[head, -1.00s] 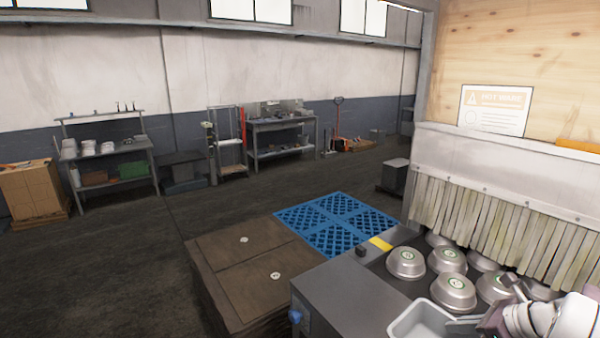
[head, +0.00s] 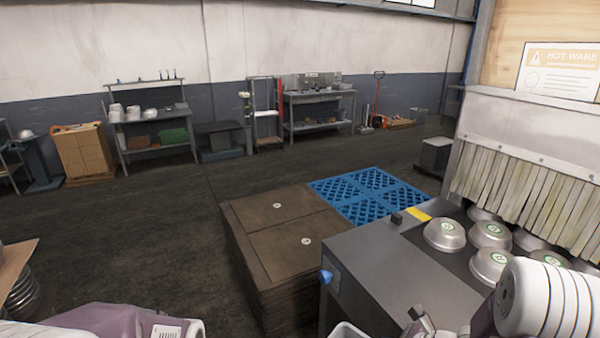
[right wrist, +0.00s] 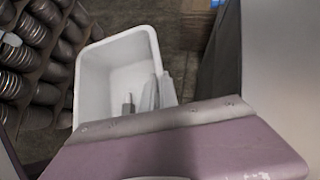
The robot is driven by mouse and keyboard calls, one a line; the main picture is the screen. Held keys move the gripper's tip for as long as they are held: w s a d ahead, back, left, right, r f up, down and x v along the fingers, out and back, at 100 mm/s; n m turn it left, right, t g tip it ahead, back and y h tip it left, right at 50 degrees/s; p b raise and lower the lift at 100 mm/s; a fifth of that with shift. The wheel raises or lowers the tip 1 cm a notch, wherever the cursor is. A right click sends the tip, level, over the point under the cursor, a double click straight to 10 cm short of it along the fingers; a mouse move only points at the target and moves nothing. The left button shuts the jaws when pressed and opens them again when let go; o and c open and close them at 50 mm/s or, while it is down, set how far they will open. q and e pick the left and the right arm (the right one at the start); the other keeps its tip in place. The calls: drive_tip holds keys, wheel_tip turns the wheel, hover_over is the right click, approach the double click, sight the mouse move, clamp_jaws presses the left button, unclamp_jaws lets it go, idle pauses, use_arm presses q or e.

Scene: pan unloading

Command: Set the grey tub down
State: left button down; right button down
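The grey tub (right wrist: 112,52) is in the right wrist view, pale, open-topped and tilted in the picture, below my right wrist. In the head view only a bit of its rim (head: 348,330) shows at the bottom edge. My right gripper (right wrist: 145,98) is at the tub's near right side and appears shut on its wall; my wrist hides part of the grip. No loose item can be made out inside the tub. My left arm comes in at the bottom left of the head view, but its gripper is out of view.
Stacked metal pans (right wrist: 40,50) stand left of the tub in the right wrist view. The grey machine (head: 370,270) carries several upturned pans (head: 445,234) before a strip curtain (head: 520,195). Brown boxes (head: 265,225) and a blue pallet (head: 370,193) lie beyond. Open floor is at left.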

drive_tip(key=s+f, duration=0.2)
drive_tip(key=f, duration=0.1)
drive_tip(key=shift+s+a+f, duration=0.1)
drive_tip(key=shift+s+a, duration=0.05)
drive_tip(key=shift+a, duration=0.25)
drive_tip(key=shift+d+f+n, duration=0.3)
drive_tip(key=shift+d+n, duration=0.1)
drive_tip(key=shift+g+y, duration=0.3)
drive_tip(key=shift+g, duration=0.1)
